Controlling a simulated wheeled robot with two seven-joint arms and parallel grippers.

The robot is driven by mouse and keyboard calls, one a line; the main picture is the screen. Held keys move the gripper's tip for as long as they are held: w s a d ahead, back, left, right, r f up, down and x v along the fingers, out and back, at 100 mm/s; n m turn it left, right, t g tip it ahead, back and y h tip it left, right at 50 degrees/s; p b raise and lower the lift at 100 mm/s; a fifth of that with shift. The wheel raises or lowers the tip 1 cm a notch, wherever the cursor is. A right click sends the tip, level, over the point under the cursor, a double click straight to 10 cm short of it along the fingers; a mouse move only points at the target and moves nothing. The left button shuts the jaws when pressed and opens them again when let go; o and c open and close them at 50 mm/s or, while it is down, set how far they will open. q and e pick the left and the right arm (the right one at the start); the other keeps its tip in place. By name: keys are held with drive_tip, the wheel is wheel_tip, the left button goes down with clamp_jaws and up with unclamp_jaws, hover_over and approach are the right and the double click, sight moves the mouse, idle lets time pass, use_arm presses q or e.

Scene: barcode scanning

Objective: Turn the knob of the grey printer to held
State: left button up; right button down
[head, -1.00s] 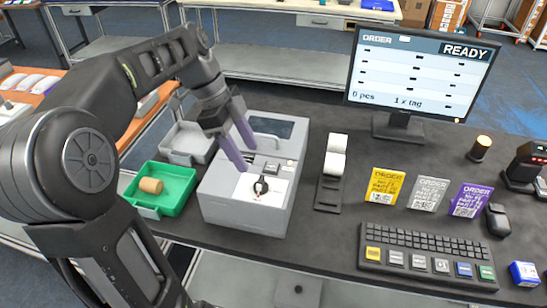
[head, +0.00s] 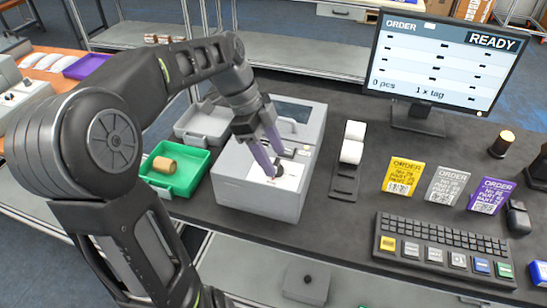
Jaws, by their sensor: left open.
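The grey printer (head: 247,197) stands on the dark table, with a white panel on its front top. Its black knob (head: 281,172) sits on that panel and is partly hidden by my left gripper. My left gripper (head: 275,168) is open, with its purple fingers pointing down at the knob, the tips close around or beside it. I cannot tell whether they touch it. The knob's pointer direction is hidden. My right gripper is not in view.
A green tray (head: 201,160) with a tan cylinder (head: 164,165) is left of the printer. A label roll holder (head: 346,182), order cards (head: 445,186), a keyboard (head: 440,243) and a monitor (head: 445,62) are to the right. A grey bin (head: 205,138) is behind the green tray.

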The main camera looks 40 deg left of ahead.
use_arm(q)
drive_tip(key=shift+d+f, duration=0.2)
drive_tip(key=shift+f, duration=0.3)
drive_tip(key=shift+c, duration=0.3)
clamp_jaws()
